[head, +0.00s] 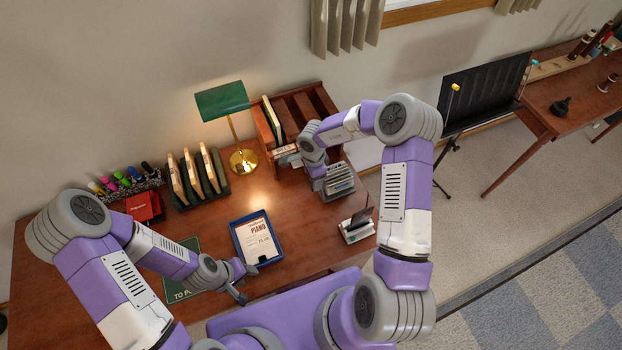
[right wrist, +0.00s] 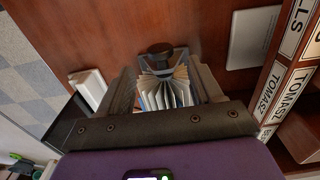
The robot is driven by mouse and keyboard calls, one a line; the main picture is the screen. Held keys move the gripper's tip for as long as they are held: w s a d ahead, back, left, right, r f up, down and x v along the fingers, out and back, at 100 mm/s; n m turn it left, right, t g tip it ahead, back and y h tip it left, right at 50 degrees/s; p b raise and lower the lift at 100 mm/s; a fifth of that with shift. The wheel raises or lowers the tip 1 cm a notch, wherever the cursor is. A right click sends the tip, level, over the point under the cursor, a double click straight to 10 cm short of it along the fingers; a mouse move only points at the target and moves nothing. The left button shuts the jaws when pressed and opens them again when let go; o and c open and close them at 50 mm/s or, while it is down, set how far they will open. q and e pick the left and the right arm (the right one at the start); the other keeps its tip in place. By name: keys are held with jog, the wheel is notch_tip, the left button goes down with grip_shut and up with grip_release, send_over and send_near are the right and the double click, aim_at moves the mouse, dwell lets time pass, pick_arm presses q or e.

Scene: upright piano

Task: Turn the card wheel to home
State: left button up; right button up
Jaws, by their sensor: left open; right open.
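The card wheel (right wrist: 165,92), a fan of pale cards on a dark stand with a dark round knob (right wrist: 160,48) at its far end, sits between the fingers of my right gripper (right wrist: 163,82) in the right wrist view. The gripper is open around the cards; I cannot tell whether either finger touches them. In the head view the card wheel (head: 340,178) shows on the desk's right part, partly hidden by my right wrist. My left gripper (head: 241,283) is open and empty above the desk's front, right of a green mat (head: 180,262).
A blue tray (head: 237,245) with a piano sheet lies mid-desk (head: 290,210). A green lamp (head: 222,101), a file rack (head: 272,120), a card holder (head: 357,227), folders (head: 190,178) and pens (head: 120,180) stand around. Labelled spines (right wrist: 285,75) rise close right of my right gripper.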

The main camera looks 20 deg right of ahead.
pick_arm(q)
jog(key=shift+f+b, duration=0.35)
jog(key=shift+f, duration=0.1)
pick_arm(e)
notch_tip(320, 180, down, 5)
jog(key=shift+f, duration=0.15)
